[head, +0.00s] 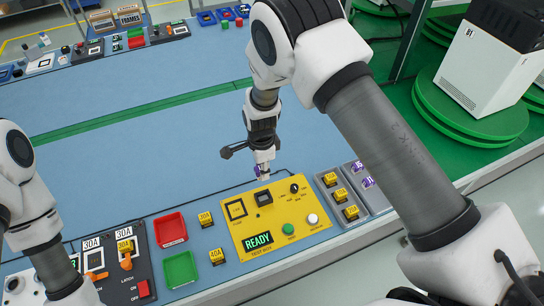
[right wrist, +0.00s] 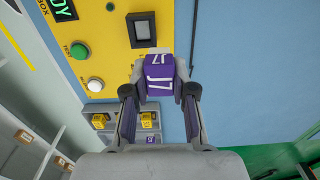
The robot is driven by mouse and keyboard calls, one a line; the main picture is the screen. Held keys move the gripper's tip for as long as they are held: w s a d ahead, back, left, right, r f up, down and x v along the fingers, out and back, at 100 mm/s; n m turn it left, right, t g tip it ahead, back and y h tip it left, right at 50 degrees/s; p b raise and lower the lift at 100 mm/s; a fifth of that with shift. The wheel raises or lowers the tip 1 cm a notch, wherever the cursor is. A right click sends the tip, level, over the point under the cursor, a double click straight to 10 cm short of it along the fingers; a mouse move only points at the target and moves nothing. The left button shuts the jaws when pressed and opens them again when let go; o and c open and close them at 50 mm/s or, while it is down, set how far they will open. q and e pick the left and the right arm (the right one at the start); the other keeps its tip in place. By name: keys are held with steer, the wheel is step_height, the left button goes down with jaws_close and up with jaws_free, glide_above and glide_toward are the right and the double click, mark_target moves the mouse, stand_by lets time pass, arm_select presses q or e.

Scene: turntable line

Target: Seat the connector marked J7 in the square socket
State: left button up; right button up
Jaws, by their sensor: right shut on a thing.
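My right gripper (head: 264,172) is shut on a purple connector (head: 260,170), held above the far edge of the yellow test box (head: 235,235). In the right wrist view the connector (right wrist: 158,75) sits between the fingertips (right wrist: 160,90); its white marking reads like J7. The square socket (head: 264,198) is a dark square in a raised frame on the box, just below the gripper in the head view. It also shows in the right wrist view (right wrist: 142,30), just beyond the connector and apart from it. My left arm shows at the left; its gripper is out of view.
The box has a lit READY display, a green button (head: 288,229), a white button (head: 313,219) and a knob (head: 295,188). Grey trays at right hold yellow fuses (head: 341,195) and purple connectors (head: 367,182). Red (head: 170,230) and green (head: 180,269) bins stand left.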

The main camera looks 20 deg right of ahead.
mark_target(265, 198)
steer(key=s, duration=0.1)
steer(key=s+f, duration=0.1)
steer(key=s+p, duration=0.1)
steer(key=shift+a+f, duration=0.15)
steer(key=shift+f, duration=0.15)
steer(key=f, duration=0.1)
steer(key=f+b, duration=0.1)
steer(key=b, duration=0.1)
steer(key=shift+w+a+f, duration=0.2)
steer(key=shift+w+f, duration=0.05)
steer(key=shift+f, duration=0.55)
arm_select(q)
steer(key=shift+s+f+b, duration=0.1)
steer(key=shift+f+b, duration=0.05)
steer(key=shift+b, duration=0.15)
arm_select(e)
steer(key=shift+s+d+f, duration=0.1)
steer(key=shift+d+f, duration=0.05)
steer(key=shift+f, duration=0.05)
arm_select(q)
steer(key=shift+f+b, duration=1)
arm_select(e)
steer(key=shift+f, duration=1.1)
steer(key=o, duration=0.9)
steer(key=shift+o, duration=0.2)
